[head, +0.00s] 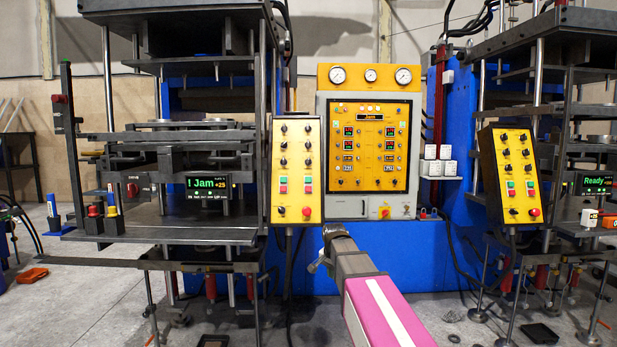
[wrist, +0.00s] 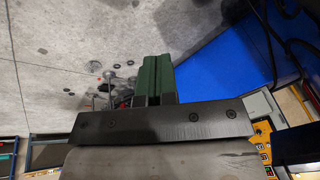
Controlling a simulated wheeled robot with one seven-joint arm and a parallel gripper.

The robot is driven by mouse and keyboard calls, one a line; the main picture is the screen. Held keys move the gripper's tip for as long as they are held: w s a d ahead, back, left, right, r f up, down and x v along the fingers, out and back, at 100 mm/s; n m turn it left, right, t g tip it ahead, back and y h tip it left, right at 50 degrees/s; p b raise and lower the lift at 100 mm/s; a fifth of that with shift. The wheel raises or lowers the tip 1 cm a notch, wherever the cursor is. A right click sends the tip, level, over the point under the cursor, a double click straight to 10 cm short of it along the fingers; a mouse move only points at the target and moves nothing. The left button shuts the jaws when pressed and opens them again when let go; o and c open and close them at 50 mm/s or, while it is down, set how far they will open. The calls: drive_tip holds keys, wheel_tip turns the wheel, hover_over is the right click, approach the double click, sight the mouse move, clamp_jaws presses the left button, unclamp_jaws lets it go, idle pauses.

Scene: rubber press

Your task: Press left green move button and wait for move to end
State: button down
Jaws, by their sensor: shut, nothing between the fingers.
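The left yellow control panel (head: 296,170) stands upright beside the left press in the head view. It carries black knobs, a pair of small green and red buttons in each column, and a red round button near the bottom. My gripper (wrist: 155,75) shows in the wrist view with its dark green fingers shut together and nothing between them. In the head view my arm reaches forward below and to the right of this panel, apart from it; the fingertips are hard to make out there. The left press display (head: 208,183) reads "1 Jam +25".
The central yellow cabinet (head: 370,145) also reads "Jam". The right press has its own yellow panel (head: 511,175) and a "Ready" display (head: 597,185). The left press table (head: 165,230) projects left of the panel. Blue machine housing (head: 390,240) lies behind my arm.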

drive_tip(key=w+a+r+m+t, duration=0.1)
drive_tip(key=w+a+r+m, duration=0.1)
drive_tip(key=r, duration=1.2)
drive_tip(key=w+a+r+m+t, duration=0.1)
drive_tip(key=w+a+r+m, duration=0.2)
drive_tip(key=r, duration=1.1)
drive_tip(key=w+a+r+m+t, duration=0.2)
drive_tip(key=w+r+m, duration=0.3)
drive_tip(key=r, duration=0.9)
drive_tip(key=shift+w+a, duration=0.3)
drive_tip(key=shift+a, duration=0.35)
approach(308, 180)
wheel_tip(308, 180, down, 4)
drive_tip(key=w, duration=0.1)
drive_tip(key=w+f, duration=0.1)
drive_tip(key=shift+w+d, duration=0.2)
drive_tip(key=shift+w, duration=0.15)
drive_tip(key=shift+w+f, duration=0.25)
drive_tip(key=shift+w, duration=0.4)
